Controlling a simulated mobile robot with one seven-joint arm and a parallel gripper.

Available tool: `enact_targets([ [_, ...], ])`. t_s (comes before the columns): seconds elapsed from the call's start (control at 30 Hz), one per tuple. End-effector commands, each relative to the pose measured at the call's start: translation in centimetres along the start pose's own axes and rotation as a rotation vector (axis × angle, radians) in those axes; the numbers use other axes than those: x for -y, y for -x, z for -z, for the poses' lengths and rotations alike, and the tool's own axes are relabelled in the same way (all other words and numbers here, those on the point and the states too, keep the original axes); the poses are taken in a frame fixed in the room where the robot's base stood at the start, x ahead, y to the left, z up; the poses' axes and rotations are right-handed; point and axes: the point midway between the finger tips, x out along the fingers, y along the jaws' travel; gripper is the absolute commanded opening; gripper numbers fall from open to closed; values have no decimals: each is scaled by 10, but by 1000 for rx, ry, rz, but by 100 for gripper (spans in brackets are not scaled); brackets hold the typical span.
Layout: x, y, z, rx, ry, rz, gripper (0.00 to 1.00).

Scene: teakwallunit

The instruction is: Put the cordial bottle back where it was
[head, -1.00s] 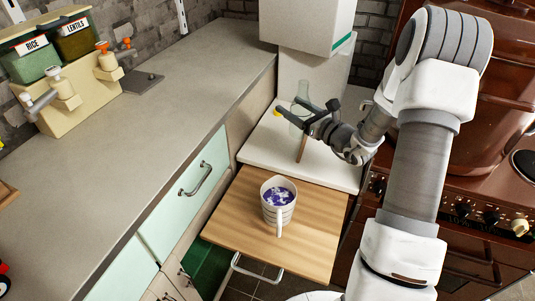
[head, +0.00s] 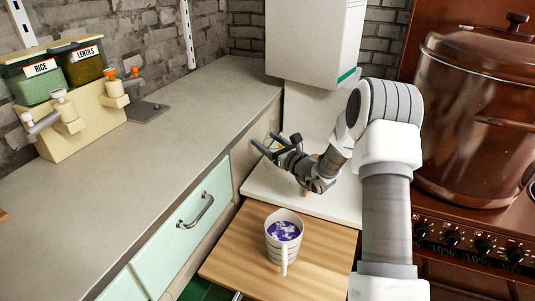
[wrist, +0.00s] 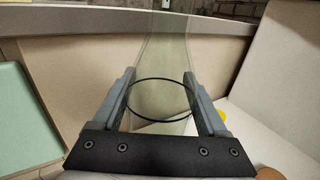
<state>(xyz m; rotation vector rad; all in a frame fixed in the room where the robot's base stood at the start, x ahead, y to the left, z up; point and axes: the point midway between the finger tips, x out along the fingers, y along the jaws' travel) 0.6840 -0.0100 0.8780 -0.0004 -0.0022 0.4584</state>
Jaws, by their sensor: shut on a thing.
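My gripper (head: 268,146) is shut on a clear, pale green glass bottle (wrist: 160,55), which I take to be the cordial bottle. In the wrist view the bottle stands between the two fingers (wrist: 158,82), with a dark ring around its lower part. In the head view the bottle is faint and hard to make out against the counter's side. The gripper is over the left edge of the white surface (head: 318,200), next to the grey counter (head: 180,130). I cannot tell whether the bottle's base touches anything.
A mug (head: 283,247) of purple liquid stands on the pulled-out wooden board (head: 235,262). A white boxy unit (head: 312,45) hangs behind the gripper. A large brown pot (head: 470,130) stands on the stove at right. The counter's middle is clear; jar dispensers (head: 75,115) stand at its back left.

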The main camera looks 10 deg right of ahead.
Motion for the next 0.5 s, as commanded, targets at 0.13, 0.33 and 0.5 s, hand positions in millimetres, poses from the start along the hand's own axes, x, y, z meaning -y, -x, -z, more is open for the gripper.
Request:
enact_targets([
  [0.13, 0, 0, 22, -1, -2, 0, 0],
  [0.33, 0, 0, 38, 1, 1, 1, 0],
  [0.5, 0, 0, 37, 1, 1, 1, 0],
])
